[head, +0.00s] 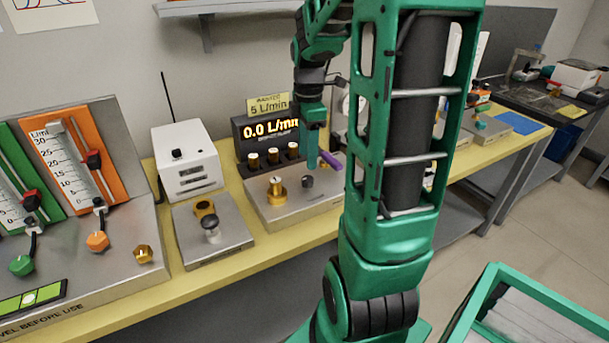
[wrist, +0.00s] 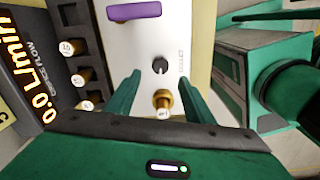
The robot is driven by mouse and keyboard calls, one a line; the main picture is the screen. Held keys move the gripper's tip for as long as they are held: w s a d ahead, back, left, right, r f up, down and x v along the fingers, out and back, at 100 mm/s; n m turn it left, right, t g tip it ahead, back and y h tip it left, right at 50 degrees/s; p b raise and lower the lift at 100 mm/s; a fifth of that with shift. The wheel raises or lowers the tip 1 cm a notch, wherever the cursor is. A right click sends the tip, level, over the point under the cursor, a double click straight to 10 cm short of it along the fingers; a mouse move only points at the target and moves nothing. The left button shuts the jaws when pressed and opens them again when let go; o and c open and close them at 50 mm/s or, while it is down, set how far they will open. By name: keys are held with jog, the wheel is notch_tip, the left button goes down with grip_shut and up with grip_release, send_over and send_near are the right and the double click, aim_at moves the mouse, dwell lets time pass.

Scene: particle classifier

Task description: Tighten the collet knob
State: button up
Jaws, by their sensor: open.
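A brass fitting (head: 277,190) with a pale-topped brass plug stands on the grey box (head: 330,199) below the flow display. It also shows in the wrist view (wrist: 163,101). A small dark knob (head: 307,182) with a white pointer line is beside it, also in the wrist view (wrist: 160,66). My gripper (head: 312,163) points down above this box. In the wrist view my gripper (wrist: 160,81) is open and empty, its fingers framing the fitting, the knob just beyond the tips. Contact is not visible.
The display (head: 267,133) reads 0.0 L/min, with several brass plugs in the rack below it. A purple bar (head: 330,160) is at the box's far side. A grey base (head: 212,245) with a black knob stands to the left.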

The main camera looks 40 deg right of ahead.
aim_at(307, 178)
notch_tip(307, 178, down, 8)
jog(key=shift+r, duration=0.1)
dwell(0.4)
jog(key=c, duration=1)
